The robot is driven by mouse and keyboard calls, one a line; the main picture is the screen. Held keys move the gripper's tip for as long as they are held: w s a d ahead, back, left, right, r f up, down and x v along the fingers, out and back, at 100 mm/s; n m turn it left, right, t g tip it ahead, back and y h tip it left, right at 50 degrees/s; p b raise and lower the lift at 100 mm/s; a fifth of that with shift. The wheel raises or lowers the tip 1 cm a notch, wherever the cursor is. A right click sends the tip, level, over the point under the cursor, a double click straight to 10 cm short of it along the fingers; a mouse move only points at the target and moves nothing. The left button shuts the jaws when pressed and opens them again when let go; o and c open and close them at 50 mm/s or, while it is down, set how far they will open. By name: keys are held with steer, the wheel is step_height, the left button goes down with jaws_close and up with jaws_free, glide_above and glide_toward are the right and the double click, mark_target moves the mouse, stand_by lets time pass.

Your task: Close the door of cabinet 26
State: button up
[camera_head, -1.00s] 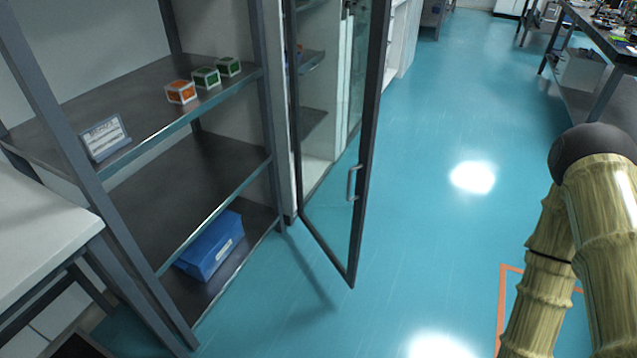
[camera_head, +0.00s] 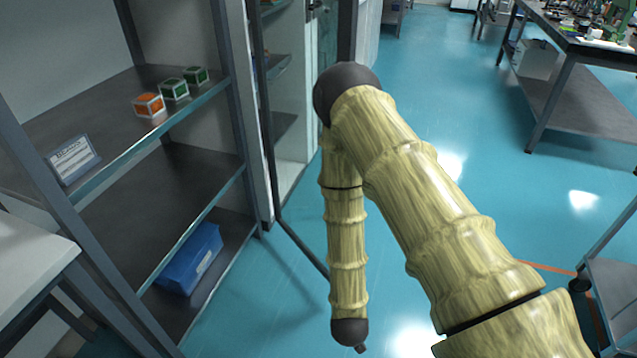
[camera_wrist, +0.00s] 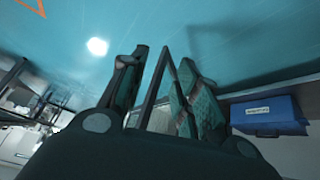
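The glass cabinet door with its dark frame (camera_head: 304,249) stands open, swung out over the floor. My arm hides most of it in the head view, including its handle. I cannot read a cabinet number. The open cabinet (camera_head: 292,150) shows pale inside with dark shelves. My gripper (camera_wrist: 166,78) is open in the wrist view, its two fingers apart. A corner of the dark door frame (camera_wrist: 153,82) shows between the fingers in the picture; I cannot tell whether they touch it. The gripper is not clearly seen in the head view.
A metal shelf rack (camera_head: 150,240) stands left of the cabinet, with small orange and green boxes, a label sign and a blue box (camera_head: 190,262). The blue box also shows in the wrist view (camera_wrist: 266,112). Open blue floor lies to the right, before a workbench (camera_head: 570,90).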

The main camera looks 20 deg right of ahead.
steer(key=w+a+r+m+t+h, duration=0.25)
steer(key=w+r, duration=0.45)
steer(key=w, duration=0.5)
steer(key=w+a+r+m+h+p, duration=0.1)
steer(key=w+a+r+m+h, duration=0.15)
steer(key=r, duration=0.35)
steer(key=w+a+r+m+t+h+p, duration=0.1)
steer(key=w+r+m+h, duration=0.1)
steer(key=w+r+h, duration=0.35)
steer(key=w+a+r+m+h+p, duration=0.1)
steer(key=w+r+m+h, duration=0.1)
steer(key=r, duration=0.6)
steer(key=x, duration=0.9)
steer(key=shift+w+d+f, duration=0.2)
steer(key=shift+d, duration=0.05)
jaws_close()
